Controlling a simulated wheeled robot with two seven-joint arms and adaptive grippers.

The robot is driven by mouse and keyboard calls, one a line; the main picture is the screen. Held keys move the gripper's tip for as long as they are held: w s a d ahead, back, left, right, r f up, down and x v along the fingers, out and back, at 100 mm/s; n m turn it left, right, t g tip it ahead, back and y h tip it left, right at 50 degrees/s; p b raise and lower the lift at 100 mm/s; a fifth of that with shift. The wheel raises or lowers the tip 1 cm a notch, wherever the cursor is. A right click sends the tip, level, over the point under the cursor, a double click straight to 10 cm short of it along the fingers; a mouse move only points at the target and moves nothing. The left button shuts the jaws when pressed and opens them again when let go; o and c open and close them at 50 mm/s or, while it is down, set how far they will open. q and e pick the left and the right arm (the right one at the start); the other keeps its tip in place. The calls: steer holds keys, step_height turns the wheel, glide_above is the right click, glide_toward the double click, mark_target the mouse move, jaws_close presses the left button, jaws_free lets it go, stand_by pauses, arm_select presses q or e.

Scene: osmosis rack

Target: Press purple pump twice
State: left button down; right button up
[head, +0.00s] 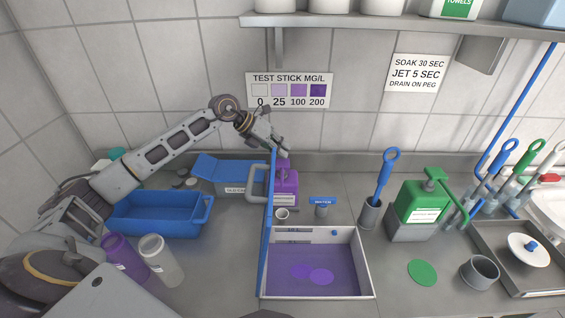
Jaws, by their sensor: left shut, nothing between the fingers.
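The purple pump bottle (286,188) stands on the counter near the back wall, just right of a tall thin blue upright (268,225). Its purple pump head (281,164) shows partly below my gripper. My left gripper (284,151) is shut and empty, right above the pump head; I cannot tell whether it touches. A white-walled tray (368,275) in front has a purple bottom with lighter purple patches. My right gripper is not in view.
A blue bin (160,213) and purple and clear bottles stand left. A blue-lidded container (228,174) is behind the upright. A green pump bottle (422,203), a cup with a blue brush (371,213) and a metal tray (515,285) are right. A shelf (400,22) hangs above.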

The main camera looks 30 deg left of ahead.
arm_select(q)
steer(key=shift+r+p, duration=1.4)
steer(key=shift+r, duration=1.1)
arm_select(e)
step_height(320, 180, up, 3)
arm_select(q)
steer(key=shift+m, duration=0.3)
